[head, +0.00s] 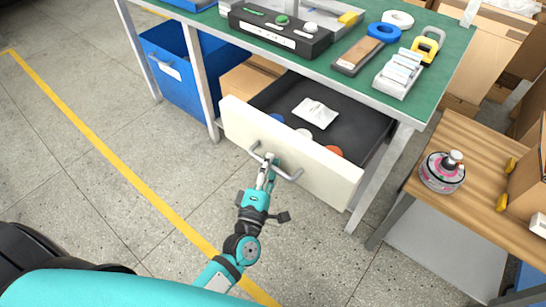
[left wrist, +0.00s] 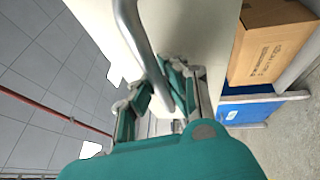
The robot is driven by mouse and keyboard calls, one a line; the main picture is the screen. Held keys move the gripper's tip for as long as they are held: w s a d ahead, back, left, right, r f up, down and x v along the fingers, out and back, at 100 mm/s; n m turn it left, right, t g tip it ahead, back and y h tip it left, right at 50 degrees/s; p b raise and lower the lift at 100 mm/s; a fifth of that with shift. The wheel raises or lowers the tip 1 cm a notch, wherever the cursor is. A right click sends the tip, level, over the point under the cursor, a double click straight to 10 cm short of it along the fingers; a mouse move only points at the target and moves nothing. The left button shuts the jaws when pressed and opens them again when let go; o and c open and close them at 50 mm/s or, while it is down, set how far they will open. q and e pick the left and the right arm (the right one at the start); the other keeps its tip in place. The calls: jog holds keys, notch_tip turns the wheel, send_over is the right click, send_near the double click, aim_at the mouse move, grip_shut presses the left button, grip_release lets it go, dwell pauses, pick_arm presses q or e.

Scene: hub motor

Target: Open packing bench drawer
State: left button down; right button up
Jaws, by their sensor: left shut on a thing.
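The packing bench (head: 345,72) has a green top and grey legs. Its drawer (head: 290,150), with a cream front and dark inside, stands pulled well out. My left gripper (head: 268,166) is shut on the metal bar handle (head: 291,177) of the drawer front. In the left wrist view the handle (left wrist: 136,30) runs down between the fingers of my left gripper (left wrist: 165,100). Inside the drawer lie a white packet (head: 315,112) and several round coloured items, partly hidden by the front panel. My right gripper is not in view.
A blue bin (head: 178,75) and a cardboard box (head: 250,80) stand under the bench. A wooden table (head: 480,150) with a pink and grey hub motor (head: 442,172) stands at the right. The floor in front of the drawer is clear.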

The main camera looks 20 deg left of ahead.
pick_arm(q)
jog(key=shift+s+a+r, duration=0.1)
jog(key=shift+s+a, duration=0.1)
jog(key=shift+s, duration=0.45)
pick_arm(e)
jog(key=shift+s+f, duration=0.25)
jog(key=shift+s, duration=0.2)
pick_arm(q)
jog(key=c, duration=1.3)
grip_release()
jog(key=shift+c, duration=0.2)
jog(key=s+f, duration=0.2)
jog(key=s, duration=0.9)
jog(key=shift+s+d, duration=0.3)
jog(key=shift+s, duration=0.1)
jog(key=shift+f, duration=0.1)
